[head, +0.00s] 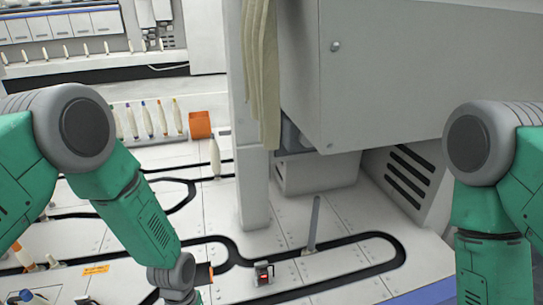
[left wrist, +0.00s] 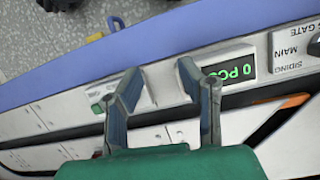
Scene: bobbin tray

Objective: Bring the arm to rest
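My left arm comes in from the left of the head view, its forearm pointing down, and its gripper is out of that view below. In the left wrist view my left gripper (left wrist: 162,98) is open, its two blue-grey fingers apart with nothing between them. It is over the white panel edge, beside a green-lit display (left wrist: 236,70). My right arm hangs down at the right of the head view, and its gripper is out of view. A pale bobbin (head: 214,158) stands upright on the white tray surface (head: 205,232).
A grey cabinet (head: 395,65) and post (head: 250,190) stand between the arms. Black track loops run over the surface, with a grey rod (head: 314,222) and a small red-lit device (head: 263,274). An orange block (head: 200,125) and several coloured-tip bobbins (head: 147,119) stand at the back.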

